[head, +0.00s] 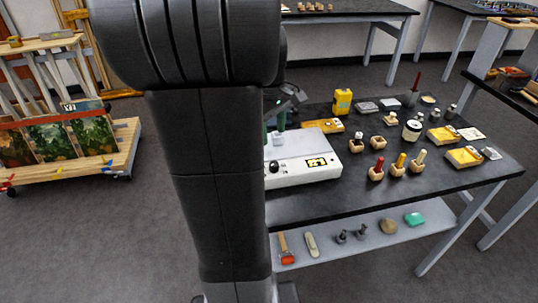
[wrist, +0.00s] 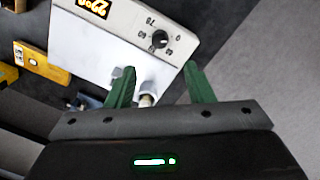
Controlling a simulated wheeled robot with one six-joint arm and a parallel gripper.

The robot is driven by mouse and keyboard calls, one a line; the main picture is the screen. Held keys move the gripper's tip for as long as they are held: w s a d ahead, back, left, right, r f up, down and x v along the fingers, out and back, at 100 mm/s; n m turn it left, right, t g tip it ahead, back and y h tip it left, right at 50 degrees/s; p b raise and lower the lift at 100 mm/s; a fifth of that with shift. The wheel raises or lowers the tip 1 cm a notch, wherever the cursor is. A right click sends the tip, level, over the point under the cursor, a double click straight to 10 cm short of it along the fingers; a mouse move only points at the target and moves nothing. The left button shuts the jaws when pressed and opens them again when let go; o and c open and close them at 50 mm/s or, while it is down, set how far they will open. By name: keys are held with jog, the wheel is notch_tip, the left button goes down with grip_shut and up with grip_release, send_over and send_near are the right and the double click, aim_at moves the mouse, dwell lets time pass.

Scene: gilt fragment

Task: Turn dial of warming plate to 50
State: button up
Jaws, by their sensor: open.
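The warming plate (head: 303,176) is a white box on the near left part of the black table, partly hidden by my arm. Its front has a black dial (head: 274,167) and a lit yellow display (head: 317,162). In the wrist view the dial (wrist: 160,39) sits on the white panel (wrist: 190,45) inside a ring of printed numbers; its exact setting is too small to read. My gripper (wrist: 161,68) has two green fingers, apart and empty, with the dial a little beyond their tips. In the head view my gripper (head: 275,124) is partly hidden by my arm.
Wooden-handled tools in blocks (head: 397,166), yellow trays (head: 464,157) and a yellow bottle (head: 342,101) stand right of and behind the plate. A lower shelf (head: 350,240) holds a red-headed roller (head: 286,249). A cart with paintings (head: 62,137) stands at the left; floor between is clear.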

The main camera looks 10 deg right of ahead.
aim_at(274, 163)
jog(key=f, duration=1.1)
jog(key=shift+w+d+f, duration=0.1)
jog(key=shift+w+d, duration=0.1)
jog(key=shift+d, duration=0.05)
jog(key=c, duration=1)
